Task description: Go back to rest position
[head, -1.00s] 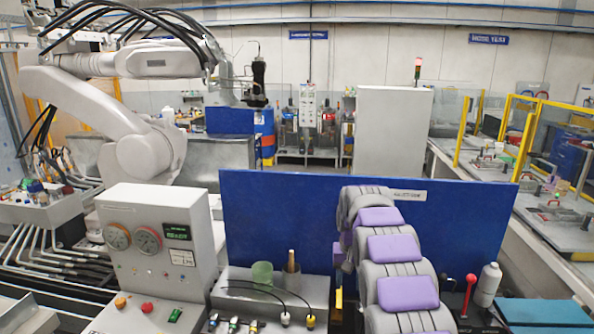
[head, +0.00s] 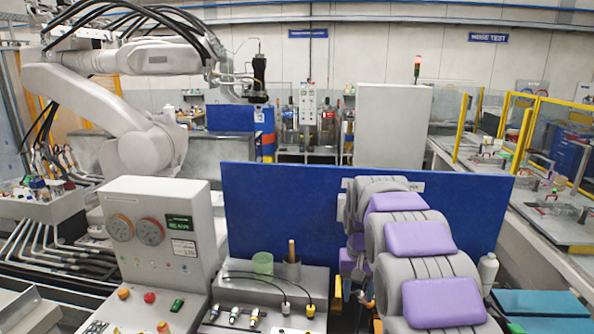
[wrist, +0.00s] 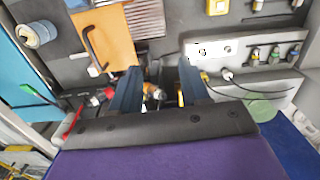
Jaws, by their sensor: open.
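My gripper (wrist: 158,72) is open in the wrist view, with its two dark blue fingers apart. Small red, orange and yellow parts show beyond and between the fingers; I cannot tell whether any touch them. They do not look gripped. In the head view my grey arm with purple pads rises at the lower right in front of a blue panel. My gripper is hidden behind the arm there.
A grey control box (head: 160,240) with gauges stands at the left, beside a bench holding a green cup (head: 262,264). A blue panel (head: 270,215) stands behind. A white bottle (head: 488,272) and a teal board (head: 541,305) are at the right. A handled orange-brown board (wrist: 105,42) shows too.

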